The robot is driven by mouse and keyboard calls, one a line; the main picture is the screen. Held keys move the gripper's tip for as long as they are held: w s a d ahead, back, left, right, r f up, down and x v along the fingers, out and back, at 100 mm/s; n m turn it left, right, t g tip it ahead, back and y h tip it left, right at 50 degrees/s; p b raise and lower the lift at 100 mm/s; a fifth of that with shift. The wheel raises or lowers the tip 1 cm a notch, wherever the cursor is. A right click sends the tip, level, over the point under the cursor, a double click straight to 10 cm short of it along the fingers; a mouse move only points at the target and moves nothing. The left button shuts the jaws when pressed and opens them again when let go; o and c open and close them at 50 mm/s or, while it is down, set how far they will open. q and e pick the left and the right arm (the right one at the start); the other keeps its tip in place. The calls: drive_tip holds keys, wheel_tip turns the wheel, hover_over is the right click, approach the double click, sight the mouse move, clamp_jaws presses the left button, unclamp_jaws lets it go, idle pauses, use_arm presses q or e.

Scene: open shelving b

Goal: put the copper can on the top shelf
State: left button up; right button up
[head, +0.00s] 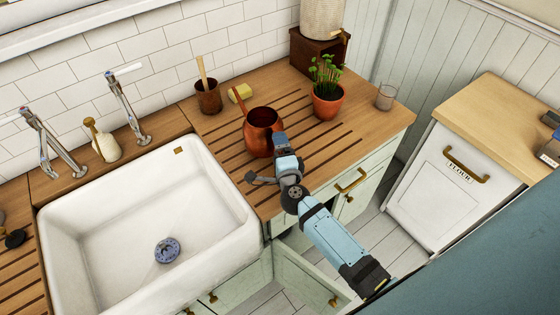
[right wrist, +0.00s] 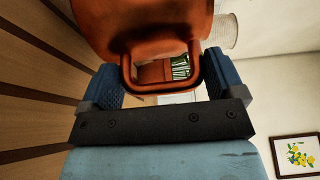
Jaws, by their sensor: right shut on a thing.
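The copper can (head: 263,128) stands upright on the grooved wooden counter (head: 225,145) right of the sink, its spout pointing up and left. My right gripper (head: 280,140) is at the near side of the can and shut on its handle. In the right wrist view the looped handle of the can (right wrist: 157,45) lies between the two blue fingers of the right gripper (right wrist: 160,85). I cannot tell whether the can is lifted off the counter. My left gripper is not in view. The top shelf does not show in either view.
A potted herb (head: 327,98), a glass (head: 386,96), a brown pot with a brush (head: 208,97) and a yellow sponge (head: 240,93) stand around the can. A beige dispenser (head: 322,18) is behind. The white sink (head: 150,225) is empty at left. A flour cabinet (head: 455,178) is at right.

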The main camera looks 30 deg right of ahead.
drive_tip(key=shift+f+b, duration=0.45)
drive_tip(key=shift+f, duration=1.6)
drive_tip(key=o, duration=1)
